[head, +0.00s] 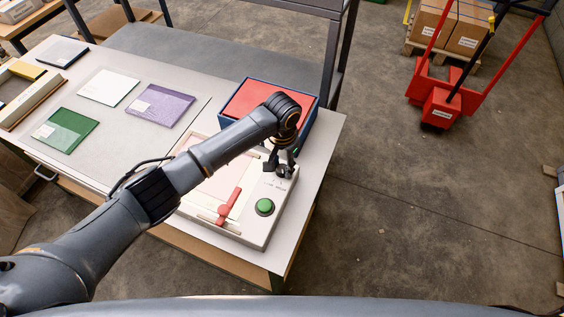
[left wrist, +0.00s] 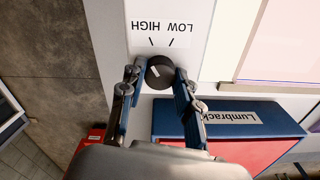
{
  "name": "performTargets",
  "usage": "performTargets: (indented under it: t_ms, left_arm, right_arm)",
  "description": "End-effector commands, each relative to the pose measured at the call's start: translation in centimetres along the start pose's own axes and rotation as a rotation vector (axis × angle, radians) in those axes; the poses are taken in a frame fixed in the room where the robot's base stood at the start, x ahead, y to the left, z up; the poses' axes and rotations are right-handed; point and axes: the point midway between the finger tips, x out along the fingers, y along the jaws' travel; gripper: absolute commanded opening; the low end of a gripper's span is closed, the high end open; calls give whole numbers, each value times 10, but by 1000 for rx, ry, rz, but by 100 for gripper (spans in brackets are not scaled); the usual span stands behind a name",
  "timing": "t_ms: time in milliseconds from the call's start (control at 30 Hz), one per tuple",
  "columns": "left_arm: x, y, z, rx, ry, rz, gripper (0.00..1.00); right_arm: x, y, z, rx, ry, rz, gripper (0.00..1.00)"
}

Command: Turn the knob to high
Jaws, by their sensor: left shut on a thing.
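The knob (left wrist: 160,73) is dark and round with a small white mark on it, in the left wrist view. It sits on the white panel of the press (head: 253,236), beside the printed HIGH and LOW labels (left wrist: 160,27) and their two tick lines. My left gripper (left wrist: 158,72) has its two fingers on either side of the knob and is shut on it. In the head view my left gripper (head: 280,168) reaches down to the panel and largely hides the knob. Which label the white mark points at is hard to tell. My right gripper is not in view.
A green button (head: 264,206) and a red lever (head: 229,206) are on the press near the knob. A blue box (head: 311,123) with red contents stands just behind. Flat green (head: 66,131) and purple (head: 161,106) pieces lie on the table.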

Motion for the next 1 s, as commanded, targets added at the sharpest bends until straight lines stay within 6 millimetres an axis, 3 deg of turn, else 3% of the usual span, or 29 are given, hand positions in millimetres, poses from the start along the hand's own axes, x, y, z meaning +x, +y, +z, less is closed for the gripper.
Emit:
performTargets:
  t_ms: [433, 467, 533, 867, 1000]
  left_arm:
    - [-1, 0, -1, -11, 3, 0, 1]
    - [-1, 0, -1, -11, 3, 0, 39]
    - [-1, 0, -1, -11, 3, 0, 53]
    - [-1, 0, -1, -10, 2, 0, 55]
    - [-14, 0, -2, -10, 5, 1, 55]
  right_arm:
    - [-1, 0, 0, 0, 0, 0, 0]
    - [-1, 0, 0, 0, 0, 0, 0]
    - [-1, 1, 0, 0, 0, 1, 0]
    - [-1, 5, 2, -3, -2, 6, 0]
    - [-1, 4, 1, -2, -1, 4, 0]
